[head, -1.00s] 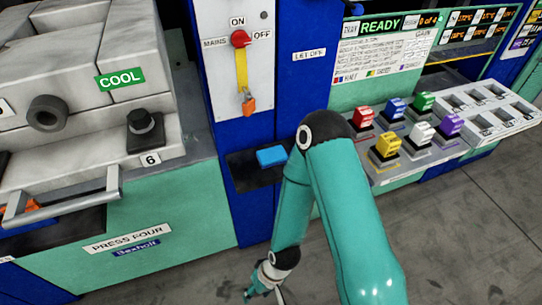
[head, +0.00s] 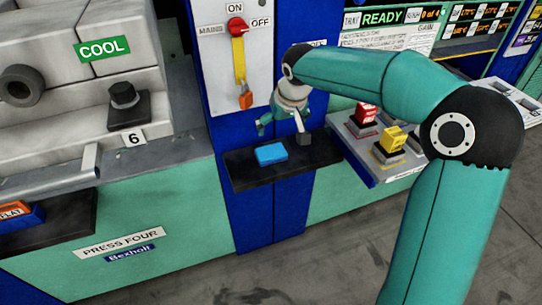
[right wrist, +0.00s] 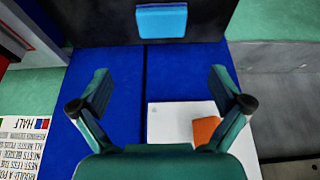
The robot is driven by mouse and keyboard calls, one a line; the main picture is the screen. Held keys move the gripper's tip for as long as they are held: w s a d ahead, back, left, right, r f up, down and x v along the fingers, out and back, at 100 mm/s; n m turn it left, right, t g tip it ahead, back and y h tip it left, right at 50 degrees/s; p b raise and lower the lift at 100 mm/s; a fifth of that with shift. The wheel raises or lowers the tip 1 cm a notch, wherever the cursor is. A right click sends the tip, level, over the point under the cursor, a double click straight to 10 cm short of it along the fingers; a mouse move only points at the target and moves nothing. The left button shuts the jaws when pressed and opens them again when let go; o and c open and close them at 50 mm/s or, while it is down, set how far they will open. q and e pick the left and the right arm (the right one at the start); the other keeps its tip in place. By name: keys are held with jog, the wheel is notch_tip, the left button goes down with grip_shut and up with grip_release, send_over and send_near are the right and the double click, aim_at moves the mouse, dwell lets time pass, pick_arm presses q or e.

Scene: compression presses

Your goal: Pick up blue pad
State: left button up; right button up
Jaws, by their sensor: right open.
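The blue pad (head: 271,154) lies flat on a dark shelf (head: 240,176) on the front of the blue cabinet. In the right wrist view the blue pad (right wrist: 161,20) shows near the top edge, ahead of the fingers. My right gripper (head: 283,130) is above the pad, close to the cabinet front, with its fingers spread. In the right wrist view my right gripper (right wrist: 160,92) is open and empty, and the pad is apart from it. My left gripper is not in view.
A red stamp-like block (head: 364,114) and a yellow one (head: 391,140) stand on a ledge right of the shelf. A mains panel with an orange padlock (head: 246,100) is behind my gripper. Press four (head: 130,230) is at the left.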

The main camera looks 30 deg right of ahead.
aim_at(271, 151)
jog(key=x, duration=1.5)
jog(key=shift+a+f+p, duration=0.2)
jog(key=shift+f+p, duration=0.1)
jog(key=shift+p, duration=0.05)
jog(key=c, duration=0.6)
jog(key=shift+o, duration=0.2)
jog(key=shift+r, duration=0.1)
notch_tip(271, 151, up, 10)
